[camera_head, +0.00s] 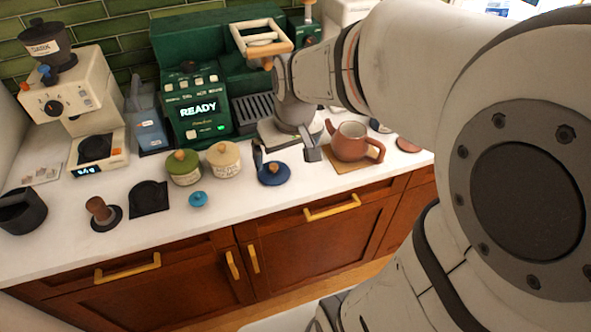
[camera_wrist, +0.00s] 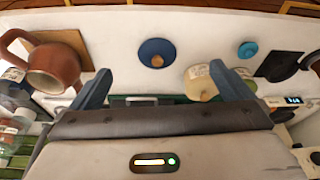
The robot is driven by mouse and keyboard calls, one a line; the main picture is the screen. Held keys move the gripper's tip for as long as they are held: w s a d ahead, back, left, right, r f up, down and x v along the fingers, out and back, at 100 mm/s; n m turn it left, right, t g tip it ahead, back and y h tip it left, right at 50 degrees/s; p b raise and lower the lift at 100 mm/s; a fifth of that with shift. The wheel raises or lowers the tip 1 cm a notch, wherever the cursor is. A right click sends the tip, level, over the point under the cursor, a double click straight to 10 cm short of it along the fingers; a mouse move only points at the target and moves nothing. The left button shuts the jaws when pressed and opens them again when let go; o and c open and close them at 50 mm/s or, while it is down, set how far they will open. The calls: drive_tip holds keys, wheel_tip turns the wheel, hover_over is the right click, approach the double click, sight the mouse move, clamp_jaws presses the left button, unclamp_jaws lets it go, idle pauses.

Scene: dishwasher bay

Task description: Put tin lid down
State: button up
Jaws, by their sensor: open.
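A blue lid (camera_head: 273,173) with a wooden knob lies flat on the white counter, knob up. It also shows in the wrist view (camera_wrist: 155,47), ahead of and between the fingertips. I take it as the tin lid. My gripper (camera_head: 285,154) is open, just behind the lid in the head view and apart from it. The two blue fingers (camera_wrist: 160,75) are spread wide in the wrist view, with nothing held. A green tin (camera_head: 184,168) and a cream tin (camera_head: 224,160) stand to the left of the lid, both with tops on.
A brown teapot (camera_head: 352,143) stands on a tan board close right of my gripper. A small teal lid (camera_head: 198,199), a black mat (camera_head: 149,199) and a tamper (camera_head: 101,212) lie left. A green coffee machine (camera_head: 195,107) stands behind. The counter front is clear.

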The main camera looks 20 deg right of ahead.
drive_tip(key=s+r+m, duration=0.1)
drive_tip(key=s, duration=0.9)
drive_tip(key=shift+s+a+r, duration=0.15)
drive_tip(key=shift+s+r, duration=0.15)
drive_tip(key=shift+r, duration=0.05)
